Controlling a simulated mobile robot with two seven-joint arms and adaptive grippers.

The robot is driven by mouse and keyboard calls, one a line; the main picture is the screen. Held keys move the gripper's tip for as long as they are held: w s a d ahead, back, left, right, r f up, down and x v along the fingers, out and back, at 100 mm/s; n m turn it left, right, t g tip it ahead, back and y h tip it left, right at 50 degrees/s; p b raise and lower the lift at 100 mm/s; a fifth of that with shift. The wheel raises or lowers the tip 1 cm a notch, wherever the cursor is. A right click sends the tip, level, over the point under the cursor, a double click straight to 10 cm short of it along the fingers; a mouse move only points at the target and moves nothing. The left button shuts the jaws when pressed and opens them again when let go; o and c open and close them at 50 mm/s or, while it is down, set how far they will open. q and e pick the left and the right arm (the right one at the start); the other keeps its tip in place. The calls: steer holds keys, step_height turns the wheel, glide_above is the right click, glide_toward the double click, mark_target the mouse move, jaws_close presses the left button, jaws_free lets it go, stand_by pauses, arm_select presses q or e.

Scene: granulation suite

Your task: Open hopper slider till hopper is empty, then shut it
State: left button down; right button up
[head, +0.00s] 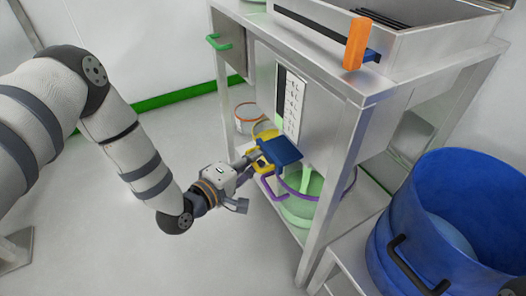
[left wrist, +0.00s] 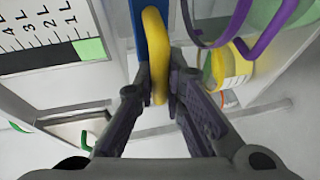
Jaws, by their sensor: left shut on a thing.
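The hopper (head: 325,125) is a steel cabinet body with a level gauge (head: 290,105) on its front. In the left wrist view the gauge (left wrist: 50,30) has litre marks; a short green band shows near the 1L mark and the rest of the column is dark. The blue slider plate (head: 281,150) sticks out below the gauge. My left gripper (head: 254,160) is shut on its yellow handle (left wrist: 155,50). A green bucket (head: 300,208) with a purple handle stands under the slider. Its contents are hidden. My right gripper is not in view.
A yellow bucket (head: 265,129) and a white bucket (head: 247,117) stand behind my gripper. A large blue drum (head: 440,240) stands at the right. An orange handle (head: 355,45) and a green handle (head: 218,42) project from the steel frame.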

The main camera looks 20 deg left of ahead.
arm_select(q)
steer(key=c, duration=1.7)
jaws_free()
steer(key=shift+s+a, duration=0.2)
steer(key=shift+s, duration=0.05)
steer(key=shift+o, duration=0.2)
steer(key=v, duration=1.2)
